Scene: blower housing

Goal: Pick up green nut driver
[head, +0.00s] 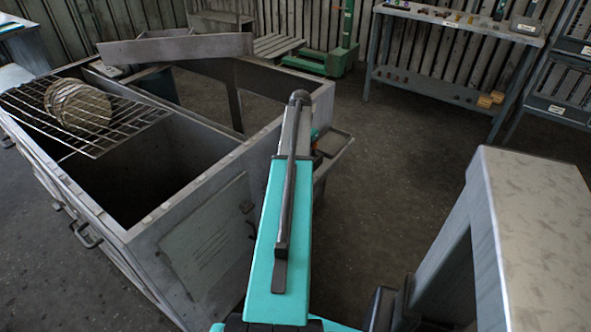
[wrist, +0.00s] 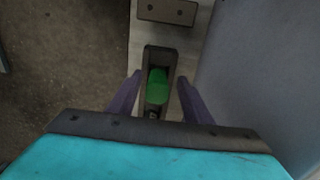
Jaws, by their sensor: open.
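The green nut driver (wrist: 157,87) shows in the wrist view as a green handle in a narrow dark-walled tray (wrist: 149,54). A small metallic part shows at its lower end, and the rest is hidden by my gripper body. My gripper (wrist: 158,84) is open, with one purple-grey finger on each side of the tray and the green handle between them. I cannot tell how far above the handle the fingertips are. In the head view my arm hides the gripper, and a small tray (head: 335,143) sticks out from the housing side just past my arm.
The large open metal housing (head: 205,182) stands at left, with a wire rack (head: 28,104) and round mesh part (head: 78,104) on top. A grey bench (head: 535,205) is close at right. A workbench (head: 460,24) stands at the back. Floor between is clear.

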